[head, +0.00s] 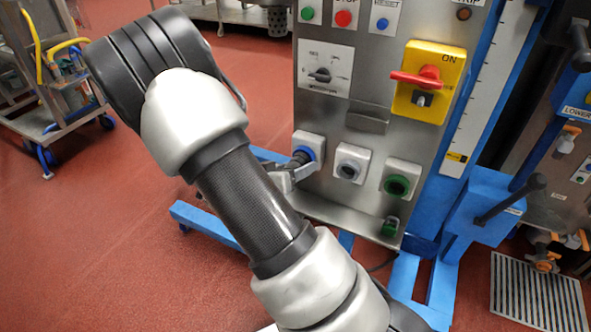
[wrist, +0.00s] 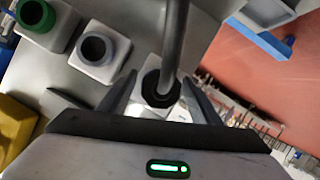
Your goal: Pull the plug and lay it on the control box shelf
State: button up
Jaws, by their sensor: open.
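The black plug (head: 299,159) sits in the blue-ringed socket (head: 311,143) at the lower left of the control box. In the wrist view the plug (wrist: 161,88) is seen end-on, with its thick dark cable (wrist: 176,40) running up out of frame. My gripper (head: 290,172) is at this socket, mostly hidden behind my arm in the head view. In the wrist view my open gripper (wrist: 160,95) has one finger on each side of the plug; contact cannot be told.
A grey socket (head: 350,164) and a green socket (head: 398,184) are to the right. A red switch handle (head: 417,78) sticks out above. The blue frame (head: 205,220) stands around the box's base.

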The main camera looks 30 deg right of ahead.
jog(key=shift+c, duration=0.4)
jog(key=c, duration=1.1)
jog(key=shift+s+a, duration=0.1)
jog(key=shift+a, duration=0.05)
jog(key=s+a+p, duration=0.2)
jog(key=a, duration=0.1)
jog(key=shift+s+a, duration=0.15)
jog(key=shift+s, duration=0.15)
jog(key=shift+w+r, duration=0.1)
